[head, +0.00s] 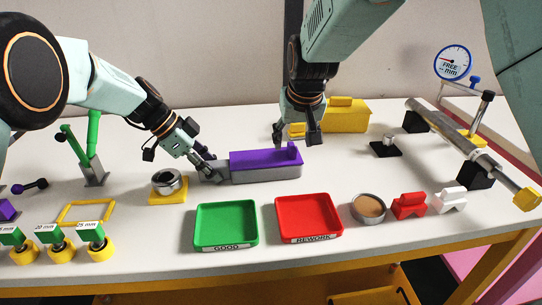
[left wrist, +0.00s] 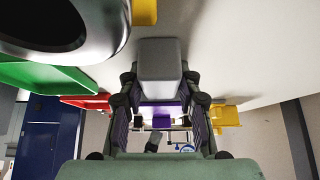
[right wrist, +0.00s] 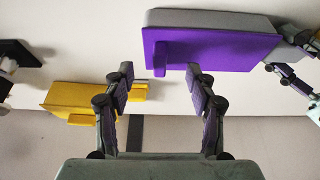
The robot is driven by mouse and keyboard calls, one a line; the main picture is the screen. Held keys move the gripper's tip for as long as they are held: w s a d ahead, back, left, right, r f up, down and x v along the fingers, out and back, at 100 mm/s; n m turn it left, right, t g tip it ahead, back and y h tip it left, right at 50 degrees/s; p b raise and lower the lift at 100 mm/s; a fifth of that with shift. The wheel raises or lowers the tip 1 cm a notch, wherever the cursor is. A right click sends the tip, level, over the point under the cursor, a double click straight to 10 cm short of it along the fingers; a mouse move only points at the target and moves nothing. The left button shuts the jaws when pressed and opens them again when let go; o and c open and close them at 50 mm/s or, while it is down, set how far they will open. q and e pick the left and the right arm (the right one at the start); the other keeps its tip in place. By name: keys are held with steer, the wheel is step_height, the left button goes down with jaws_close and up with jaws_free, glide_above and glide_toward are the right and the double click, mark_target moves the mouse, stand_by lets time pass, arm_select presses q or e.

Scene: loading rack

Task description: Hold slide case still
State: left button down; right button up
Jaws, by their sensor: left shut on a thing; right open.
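The slide case lies on the white table in the head view, a grey body (head: 268,179) with a purple sliding lid (head: 262,161) that has a raised tab at its right end. My left gripper (head: 212,174) is shut on the grey left end of the slide case. In the left wrist view the grey end (left wrist: 158,60) sits between the fingers. My right gripper (head: 300,141) is open and empty above and behind the case's right end. In the right wrist view the purple lid (right wrist: 215,50) and its tab lie beyond the open fingers (right wrist: 163,82).
A yellow case (head: 347,118) stands behind my right gripper. The green tray (head: 226,244) and red tray (head: 309,237) lie in front of the slide case. A yellow block with a metal ring (head: 168,190) is left of it. A black base (head: 386,150) stands to the right.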

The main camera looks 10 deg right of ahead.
mark_target(293, 147)
steer(key=shift+x, duration=1.75)
steer(key=shift+f, duration=0.7)
steer(key=shift+o, duration=0.8)
steer(key=c, duration=1.3)
steer(key=shift+w+d+r, duration=0.1)
steer(key=shift+d, duration=1.9)
